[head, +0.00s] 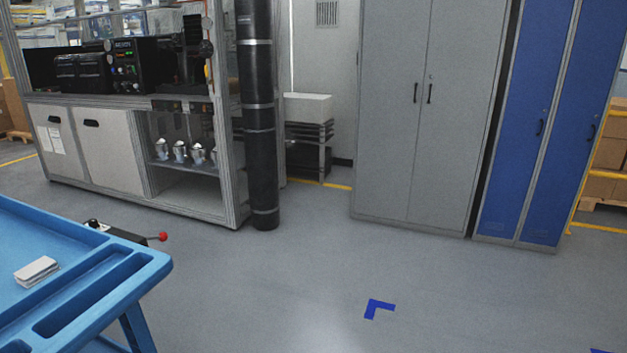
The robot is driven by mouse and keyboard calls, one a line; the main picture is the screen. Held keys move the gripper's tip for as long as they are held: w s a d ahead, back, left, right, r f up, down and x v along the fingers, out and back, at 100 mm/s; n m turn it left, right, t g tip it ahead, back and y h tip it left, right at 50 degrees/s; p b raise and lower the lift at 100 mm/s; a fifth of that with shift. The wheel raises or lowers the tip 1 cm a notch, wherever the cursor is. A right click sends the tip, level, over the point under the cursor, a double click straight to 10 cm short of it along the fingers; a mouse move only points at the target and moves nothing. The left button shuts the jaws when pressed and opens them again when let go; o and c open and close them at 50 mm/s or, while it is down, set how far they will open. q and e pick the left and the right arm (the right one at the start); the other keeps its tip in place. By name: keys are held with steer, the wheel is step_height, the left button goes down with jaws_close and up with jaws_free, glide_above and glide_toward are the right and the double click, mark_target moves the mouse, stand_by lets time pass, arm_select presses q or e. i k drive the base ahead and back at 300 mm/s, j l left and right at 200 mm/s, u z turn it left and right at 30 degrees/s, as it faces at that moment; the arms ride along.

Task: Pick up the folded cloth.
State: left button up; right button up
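A small whitish folded cloth (37,271) lies on the blue cart top (75,243) at the lower left of the head view. It sits beside a long recessed slot in the cart's edge. Nothing touches it from above. Neither of my grippers is in view.
The cart's raised rim and corner face the open floor. A box with a red-knobbed lever (163,237) shows behind the cart. A workbench cabinet (110,160), black column (259,120), grey cabinet (425,110) and blue lockers (540,120) stand behind.

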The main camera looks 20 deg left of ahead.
mark_target(27, 276)
steer(key=i, duration=1.4)
steer(key=i+u, duration=0.4)
steer(key=i+l+u, duration=0.2)
steer(key=i+u, duration=0.15)
steer(key=u, duration=1.55)
